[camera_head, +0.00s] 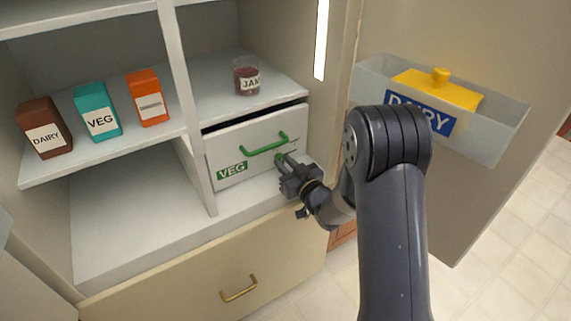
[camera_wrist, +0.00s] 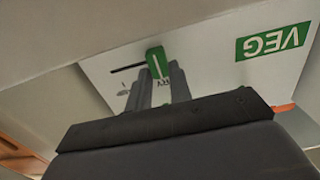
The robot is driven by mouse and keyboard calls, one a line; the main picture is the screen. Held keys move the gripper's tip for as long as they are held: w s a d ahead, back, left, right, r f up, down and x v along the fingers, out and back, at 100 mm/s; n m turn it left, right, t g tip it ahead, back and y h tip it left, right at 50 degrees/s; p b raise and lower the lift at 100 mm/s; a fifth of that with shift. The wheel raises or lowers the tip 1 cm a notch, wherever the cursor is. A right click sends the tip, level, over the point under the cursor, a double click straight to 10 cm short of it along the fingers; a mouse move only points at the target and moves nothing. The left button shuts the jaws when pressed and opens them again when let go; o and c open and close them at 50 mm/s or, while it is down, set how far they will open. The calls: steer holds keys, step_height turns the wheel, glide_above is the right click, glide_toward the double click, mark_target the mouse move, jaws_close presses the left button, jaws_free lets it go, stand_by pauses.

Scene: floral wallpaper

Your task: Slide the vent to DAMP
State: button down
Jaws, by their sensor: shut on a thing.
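The vent slider is a small green tab (camera_wrist: 158,62) on the front of the white VEG drawer (camera_head: 230,150). In the wrist view, which is turned upside down, a dark slot (camera_wrist: 128,68) runs left from the tab, and the VEG label (camera_wrist: 273,41) is to the right. Part of a word that looks like DRY (camera_wrist: 165,85) shows beside the tab; the rest is hidden by my fingers. A small mark near the slot's other end is too faint to read. My gripper (camera_head: 283,161) is shut on the slider tab, below the green handle (camera_head: 264,143).
A jam jar (camera_head: 247,77) stands on the shelf above the drawer. Brown, teal and orange cartons (camera_head: 98,112) stand on the left shelf. A lower drawer (camera_head: 200,275) has a brass handle.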

steer(key=w+d+b, duration=0.1)
steer(key=d, duration=0.1)
steer(key=w+d+b, duration=0.1)
steer(key=w+d, duration=0.1)
steer(key=d, duration=0.1)
steer(key=shift+w, duration=0.2)
steer(key=shift+w+d+r, duration=0.1)
steer(key=shift+d, duration=0.05)
steer(key=c, duration=1.3)
jaws_free()
steer(key=shift+w, duration=0.1)
steer(key=shift+d, duration=0.1)
steer(key=v, duration=1)
steer(key=shift+s+d+p, duration=0.2)
steer(key=shift+s+p, duration=0.1)
steer(key=shift+s, duration=0.1)
